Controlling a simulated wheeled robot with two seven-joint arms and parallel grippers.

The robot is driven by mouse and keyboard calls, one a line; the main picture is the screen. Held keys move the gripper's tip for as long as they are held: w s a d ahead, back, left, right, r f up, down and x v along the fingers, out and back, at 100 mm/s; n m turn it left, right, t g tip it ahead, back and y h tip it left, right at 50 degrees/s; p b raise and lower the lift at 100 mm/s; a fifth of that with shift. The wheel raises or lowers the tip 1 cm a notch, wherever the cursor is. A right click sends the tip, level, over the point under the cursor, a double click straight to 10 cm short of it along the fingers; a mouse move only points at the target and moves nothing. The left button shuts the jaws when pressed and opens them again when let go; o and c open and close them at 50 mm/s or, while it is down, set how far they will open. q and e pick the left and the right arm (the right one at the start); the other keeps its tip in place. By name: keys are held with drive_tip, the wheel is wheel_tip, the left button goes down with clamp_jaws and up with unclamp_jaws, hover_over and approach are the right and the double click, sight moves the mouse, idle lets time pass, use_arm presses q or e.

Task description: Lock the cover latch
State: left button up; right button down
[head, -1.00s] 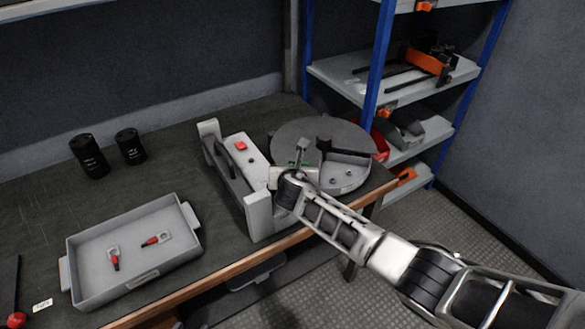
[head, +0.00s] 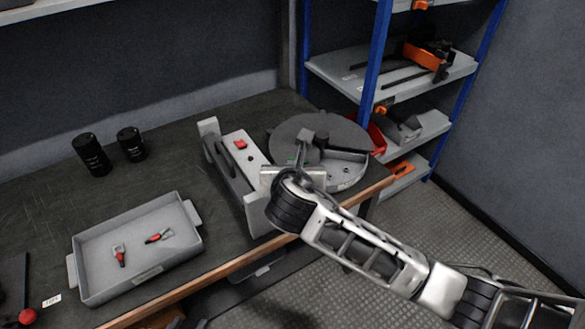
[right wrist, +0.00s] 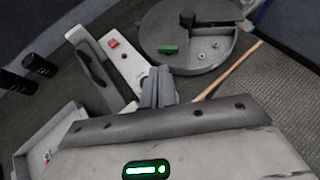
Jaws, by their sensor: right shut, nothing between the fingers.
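A grey unit (head: 258,210) with end blocks stands near the bench's right end. Its dark slab with a handle (head: 222,160) lies along the left side, beside a pale panel (head: 245,158) bearing a red block (head: 240,144). The red block also shows in the right wrist view (right wrist: 113,43). I cannot tell which part is the latch. My right gripper (head: 306,137) is shut and empty, right of the panel and in front of the round grey disc (head: 290,130). In the right wrist view its closed fingers (right wrist: 158,76) point toward the gap between panel and disc. My left gripper is not in view.
A grey tray (head: 78,272) holds two red-handled parts. Two black cylinders (head: 92,154) stand at the back left. A blue-post shelf (head: 372,60) rises behind the disc. The bench middle, between cylinders and unit, is clear.

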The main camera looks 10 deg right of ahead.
drive_tip(key=shift+v, duration=0.9)
drive_tip(key=shift+f, duration=0.1)
drive_tip(key=s+f+m+g+y, duration=0.2)
drive_tip(key=s+f+m+y, duration=0.3)
drive_tip(key=s+f+m, duration=0.7)
drive_tip(key=s+d+f+m, duration=0.2)
drive_tip(key=s+d+m, duration=0.1)
drive_tip(key=m, duration=0.6)
drive_tip(key=s+d+f+m, duration=0.3)
drive_tip(key=s+m, duration=0.3)
drive_tip(key=m, duration=0.4)
drive_tip(key=shift+d+f, duration=0.35)
drive_tip(key=shift+d, duration=0.15)
drive_tip(key=shift+w+a, duration=0.1)
